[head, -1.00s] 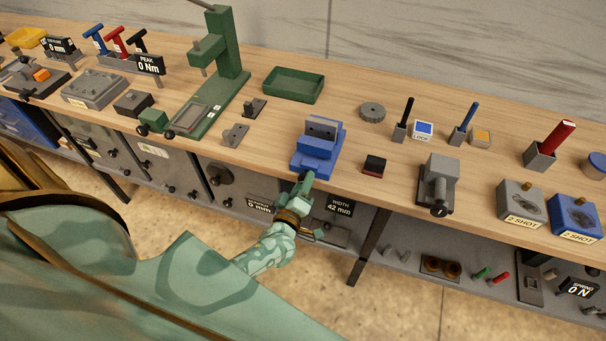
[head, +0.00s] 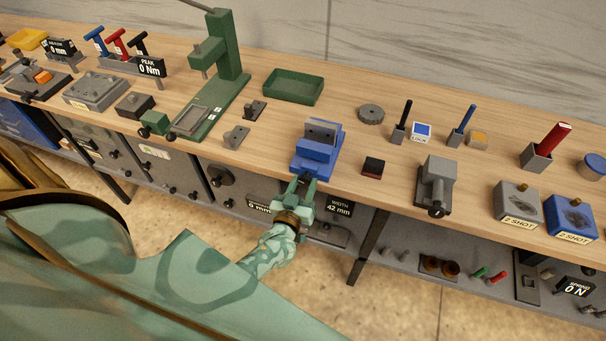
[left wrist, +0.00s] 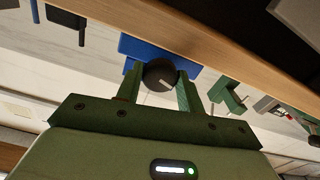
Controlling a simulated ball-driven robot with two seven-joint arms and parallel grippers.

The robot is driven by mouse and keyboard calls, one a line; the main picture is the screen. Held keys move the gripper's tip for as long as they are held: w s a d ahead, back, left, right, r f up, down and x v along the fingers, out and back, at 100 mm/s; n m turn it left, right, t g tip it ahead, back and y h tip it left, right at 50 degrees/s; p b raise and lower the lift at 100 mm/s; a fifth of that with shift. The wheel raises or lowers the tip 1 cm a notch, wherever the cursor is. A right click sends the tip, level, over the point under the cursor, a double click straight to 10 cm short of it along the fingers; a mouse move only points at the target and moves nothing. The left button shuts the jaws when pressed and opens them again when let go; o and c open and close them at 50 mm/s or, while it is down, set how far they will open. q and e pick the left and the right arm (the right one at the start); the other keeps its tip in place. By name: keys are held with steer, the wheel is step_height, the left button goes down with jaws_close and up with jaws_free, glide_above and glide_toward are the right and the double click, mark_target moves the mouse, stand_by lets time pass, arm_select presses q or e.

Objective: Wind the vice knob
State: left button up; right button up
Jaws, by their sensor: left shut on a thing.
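The blue vice (head: 318,148) stands at the front edge of the bench in the head view; its body also shows in the left wrist view (left wrist: 138,48). Its dark round knob (left wrist: 160,75) with a pale mark faces my left gripper. My left gripper (head: 305,181) reaches up to the front of the vice, and in the left wrist view its two green fingers (left wrist: 160,88) stand on either side of the knob, shut on it. A sign below the bench edge (head: 340,207) reads WIDTH 42 mm. My right gripper is not in view.
A small black and red block (head: 373,167) lies right of the vice, and a grey vice-like device (head: 437,182) stands farther right. A green tray (head: 293,86) and a green press (head: 220,75) stand behind and left. The floor in front is clear.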

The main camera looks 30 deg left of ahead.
arm_select(q)
steer(key=shift+s+f+m, duration=0.1)
steer(key=shift+f+m, duration=0.05)
steer(key=shift+m, duration=0.45)
steer(key=o, duration=1)
steer(key=v, duration=1.6)
steer(key=shift+s+d+p, duration=0.1)
steer(key=shift+d+p, duration=0.1)
steer(key=shift+p, duration=0.2)
